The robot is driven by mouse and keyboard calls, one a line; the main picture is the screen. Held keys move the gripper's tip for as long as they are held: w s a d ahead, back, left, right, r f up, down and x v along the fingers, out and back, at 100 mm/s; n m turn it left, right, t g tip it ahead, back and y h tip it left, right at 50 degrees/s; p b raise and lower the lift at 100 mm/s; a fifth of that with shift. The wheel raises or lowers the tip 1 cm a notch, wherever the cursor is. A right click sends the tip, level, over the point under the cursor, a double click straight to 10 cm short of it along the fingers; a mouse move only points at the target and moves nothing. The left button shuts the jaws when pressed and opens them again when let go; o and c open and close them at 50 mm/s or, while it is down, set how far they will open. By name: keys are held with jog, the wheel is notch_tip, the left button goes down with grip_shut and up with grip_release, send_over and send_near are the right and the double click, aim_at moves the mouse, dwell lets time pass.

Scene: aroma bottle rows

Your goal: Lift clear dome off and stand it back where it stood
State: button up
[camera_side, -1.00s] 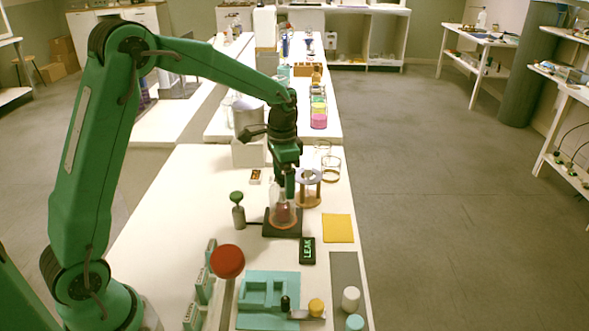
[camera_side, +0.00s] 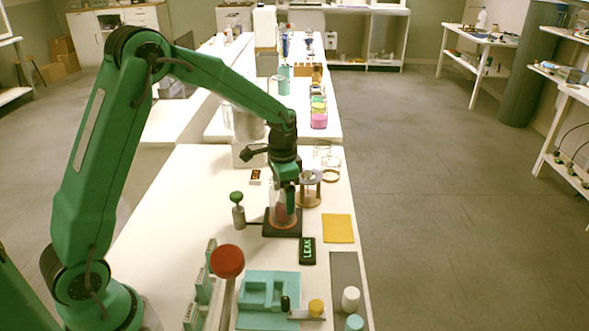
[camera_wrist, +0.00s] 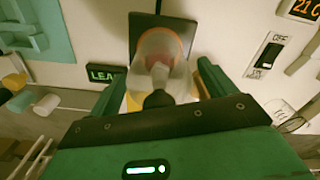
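The clear dome (camera_wrist: 150,50) stands upright on a dark square base (camera_side: 272,231), with an orange ring at its foot. A reddish thing shows inside it. A dark knob (camera_wrist: 158,99) tops the dome in the wrist view. My gripper (camera_wrist: 163,76) is low over the dome, one finger on each side of it. The fingers look spread, with small gaps to the glass, so it is open. In the side view my gripper (camera_side: 286,205) hides much of the dome's top.
A wooden round stand (camera_side: 311,187) is close behind on the right. A green-knobbed grey post (camera_side: 238,212) stands left. A teal tray (camera_side: 267,291) lies in front.

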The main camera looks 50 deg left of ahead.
jog(key=c, duration=1.1)
jog(key=shift+r, duration=0.1)
jog(key=shift+r, duration=4.95)
jog(key=shift+r, duration=0.5)
